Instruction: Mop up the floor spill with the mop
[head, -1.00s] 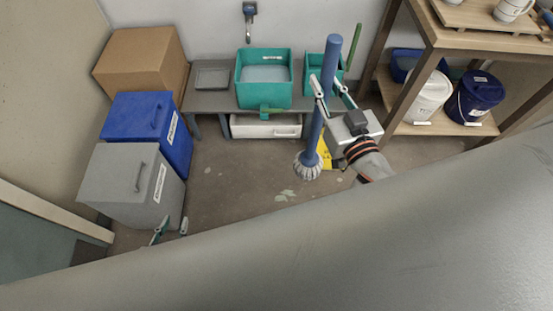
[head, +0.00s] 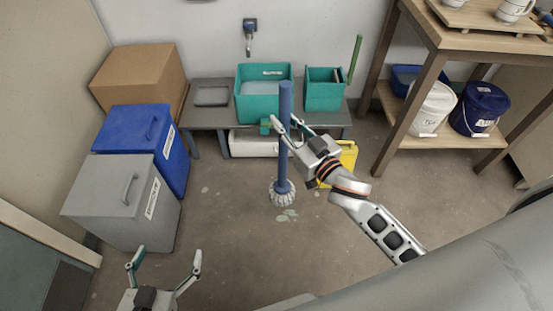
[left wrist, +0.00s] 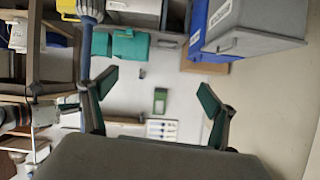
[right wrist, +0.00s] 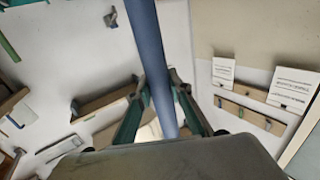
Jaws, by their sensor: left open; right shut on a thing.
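The mop has a blue handle (head: 285,135) and a pale stringy head (head: 282,194), and stands nearly upright. My right gripper (head: 288,128) is shut on the handle; the right wrist view also shows the handle (right wrist: 150,50) between its fingers. The mop head is low at the floor, beside a pale greenish spill (head: 286,215) in several patches. It covers part of that area, and I cannot tell if it touches the floor. My left gripper (head: 165,268) is open and empty at the lower left, away from the mop.
A grey bin (head: 110,200), a blue bin (head: 140,140) and a cardboard box (head: 140,75) line the left. Teal tubs (head: 264,100) stand on a low bench at the back. A yellow object (head: 345,160) is behind my right arm. A wooden shelf (head: 440,145) holds buckets at right.

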